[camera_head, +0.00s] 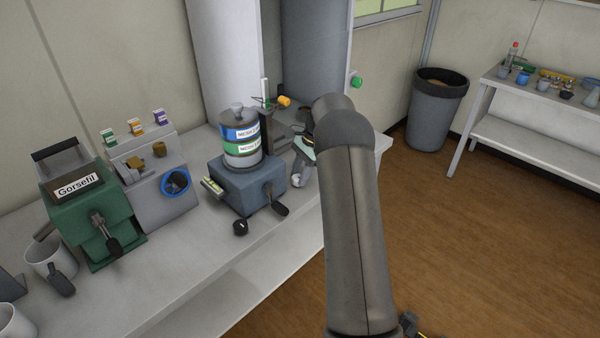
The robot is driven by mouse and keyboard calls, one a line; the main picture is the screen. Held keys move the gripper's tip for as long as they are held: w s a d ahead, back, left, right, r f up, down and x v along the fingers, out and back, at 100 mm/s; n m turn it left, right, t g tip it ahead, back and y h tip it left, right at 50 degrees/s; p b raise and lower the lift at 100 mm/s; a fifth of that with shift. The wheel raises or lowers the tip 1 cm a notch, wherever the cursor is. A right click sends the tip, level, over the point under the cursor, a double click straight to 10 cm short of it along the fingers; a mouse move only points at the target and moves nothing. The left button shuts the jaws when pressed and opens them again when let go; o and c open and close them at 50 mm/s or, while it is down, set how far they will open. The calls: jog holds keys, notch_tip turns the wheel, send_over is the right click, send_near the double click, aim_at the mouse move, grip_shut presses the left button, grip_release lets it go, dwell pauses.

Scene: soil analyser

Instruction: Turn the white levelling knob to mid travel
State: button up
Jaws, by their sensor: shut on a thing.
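A small pale, whitish round part, which looks like the white levelling knob (301,181), shows low at the right side of the blue-grey sieve shaker base, near the bench edge. My gripper (301,164) is right at it, left of my arm, and is shut on it. The arm hides much of the gripper, so the fingers and the knob's turn angle are hard to make out. The grey instrument with a post (271,130) stands just behind.
The sieve shaker (250,190) with blue and green banded sieves stands left of my gripper, its dark crank handle (279,208) sticking out. A green crusher (98,225) and a grey unit with a blue ring (160,203) stand further left. A bin (437,115) is on the floor.

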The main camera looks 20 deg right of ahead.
jog(key=o, duration=1)
jog(key=shift+c, duration=0.2)
jog(key=shift+r, duration=0.1)
jog(key=p+v, duration=0.1)
jog(key=v, duration=1.6)
jog(key=shift+r, duration=0.15)
